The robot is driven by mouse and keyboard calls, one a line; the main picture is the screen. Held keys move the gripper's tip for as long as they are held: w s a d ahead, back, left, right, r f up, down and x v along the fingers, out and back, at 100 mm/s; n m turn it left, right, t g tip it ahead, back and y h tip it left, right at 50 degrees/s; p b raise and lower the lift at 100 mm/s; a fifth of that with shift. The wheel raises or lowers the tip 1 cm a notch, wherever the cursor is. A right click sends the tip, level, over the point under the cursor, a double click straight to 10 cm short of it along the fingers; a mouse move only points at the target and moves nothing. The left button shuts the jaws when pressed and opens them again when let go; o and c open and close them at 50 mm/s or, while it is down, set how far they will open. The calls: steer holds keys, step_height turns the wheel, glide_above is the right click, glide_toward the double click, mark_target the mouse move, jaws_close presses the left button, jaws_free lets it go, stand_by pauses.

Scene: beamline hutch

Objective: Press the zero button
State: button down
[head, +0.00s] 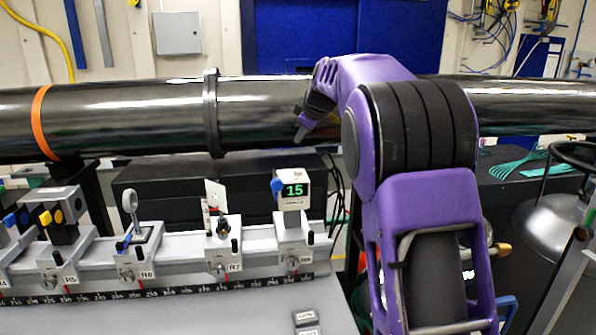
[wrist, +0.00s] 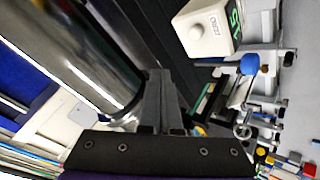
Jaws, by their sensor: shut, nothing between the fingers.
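A small white display box (head: 291,198) with green digits reading 15 stands on the rail carrier labelled R9 in the head view. It also shows at the upper right of the wrist view (wrist: 225,45), turned on its side. There, a pale round button (wrist: 196,32) sits on its face beside small print that looks like ZERO. A blue knob (head: 277,185) is on the box's left side. My gripper (head: 301,136) is shut and empty, above the box and in front of the dark pipe. In the wrist view its fingertips (wrist: 160,74) are apart from the box.
A long dark pipe (head: 130,115) runs across behind the rail, close to my gripper. Optics holders (head: 217,210) stand on the rail left of the box. Small grey blocks (head: 305,318) lie on the bench in front. A metal dome (head: 555,235) is at right.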

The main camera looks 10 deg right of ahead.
steer(key=b, duration=0.5)
glide_above(300, 176)
steer(key=shift+s+f, duration=0.1)
steer(key=shift+f, duration=2.95)
steer(key=shift+f+b, duration=0.3)
steer(key=shift+f, duration=0.1)
steer(key=shift+f+b, duration=0.4)
steer(key=shift+f, duration=0.1)
steer(key=shift+r, duration=0.1)
steer(key=shift+d+r+p, duration=0.1)
steer(key=shift+r+p, duration=0.6)
steer(key=shift+r, duration=0.1)
steer(key=shift+r+p, duration=1.95)
steer(key=shift+r, duration=0.55)
